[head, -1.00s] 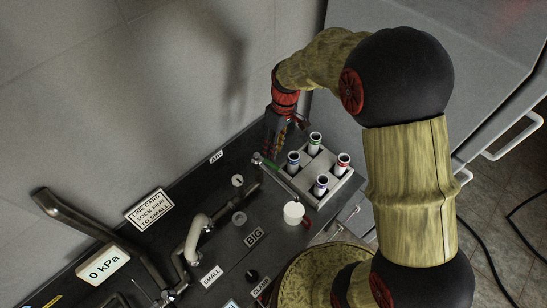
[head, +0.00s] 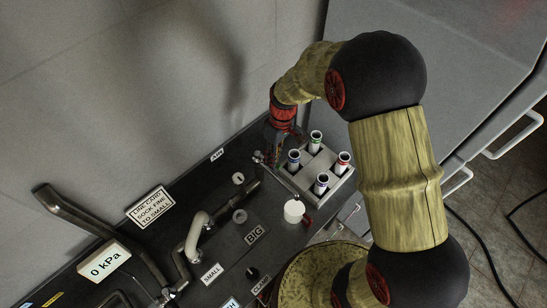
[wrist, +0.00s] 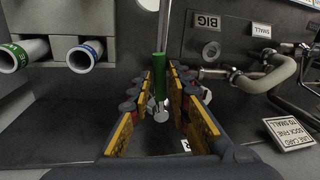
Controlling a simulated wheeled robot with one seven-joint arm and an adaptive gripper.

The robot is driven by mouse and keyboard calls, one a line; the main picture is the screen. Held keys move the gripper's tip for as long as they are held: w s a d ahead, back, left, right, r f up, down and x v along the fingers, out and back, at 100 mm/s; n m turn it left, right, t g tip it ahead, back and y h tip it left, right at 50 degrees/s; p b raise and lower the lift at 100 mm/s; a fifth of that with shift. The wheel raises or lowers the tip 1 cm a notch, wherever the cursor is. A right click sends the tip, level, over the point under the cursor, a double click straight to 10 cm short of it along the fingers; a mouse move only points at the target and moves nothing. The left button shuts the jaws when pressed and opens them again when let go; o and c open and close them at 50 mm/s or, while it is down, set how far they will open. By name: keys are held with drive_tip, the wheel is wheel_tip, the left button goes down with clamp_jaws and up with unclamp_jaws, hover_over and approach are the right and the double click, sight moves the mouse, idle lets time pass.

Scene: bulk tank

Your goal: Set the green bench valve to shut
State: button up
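The green grip (wrist: 160,67) of the bench valve's lever stands between my gripper's fingertips (wrist: 160,80) in the wrist view. A thin pale rod (wrist: 164,25) runs up from it, out of the frame. The two fingers lie on either side of the grip, with narrow gaps that suggest they are not closed on it. In the head view my gripper (head: 269,150) points down at the bench beside the tube rack, and the green grip is hidden there.
Curved pipes (head: 193,240), a pressure display (head: 104,262) and a card (head: 150,206) lie to the left. The wall is close behind.

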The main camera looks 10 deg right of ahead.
clamp_jaws()
drive_tip(key=shift+w+d, duration=0.1)
drive_tip(key=shift+w, duration=0.05)
idle(0.6)
drive_tip(key=w+n+h, duration=0.2)
drive_tip(key=w+n, duration=0.7)
drive_tip(key=n, duration=0.7)
drive_tip(key=shift+h, duration=0.4)
drive_tip(key=shift+d+r+n, duration=0.1)
drive_tip(key=shift+n, duration=0.2)
drive_tip(key=shift+o, duration=2)
unclamp_jaws()
